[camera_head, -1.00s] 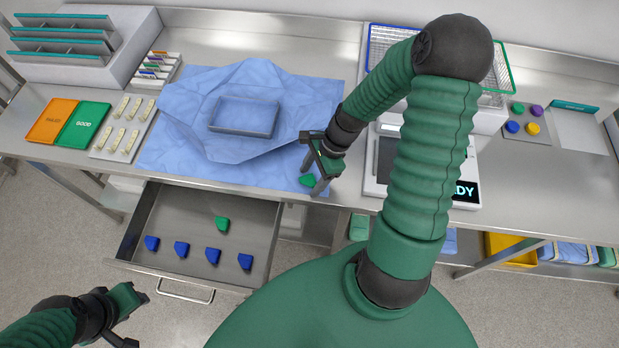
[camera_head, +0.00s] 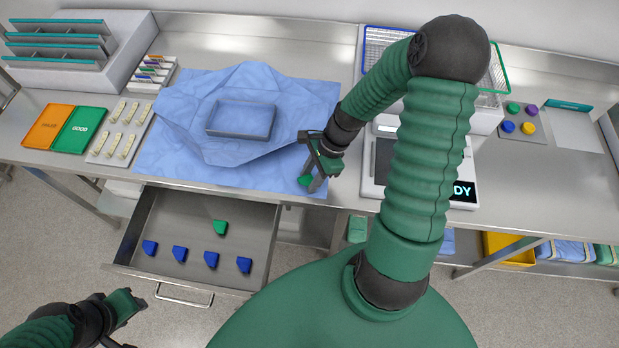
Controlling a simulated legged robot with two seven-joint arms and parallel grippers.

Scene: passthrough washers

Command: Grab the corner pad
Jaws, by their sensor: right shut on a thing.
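A green corner pad (camera_head: 306,180) is between the fingers of my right gripper (camera_head: 312,181), which is shut on it at the front right edge of the blue wrap (camera_head: 200,172). The fingers partly hide the pad. Another green corner pad (camera_head: 220,228) lies in the open drawer (camera_head: 255,212), behind a row of several blue corner pads (camera_head: 180,254). My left gripper (camera_head: 139,323) is at the lower left, in front of the drawer, with its fingers apart and nothing seen between them.
A grey tray (camera_head: 240,121) sits on the wrap. Orange (camera_head: 50,125) and green (camera_head: 78,130) boards lie at the left. A device with a dark screen (camera_head: 385,160) stands right of my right gripper. The open drawer juts out below the table edge.

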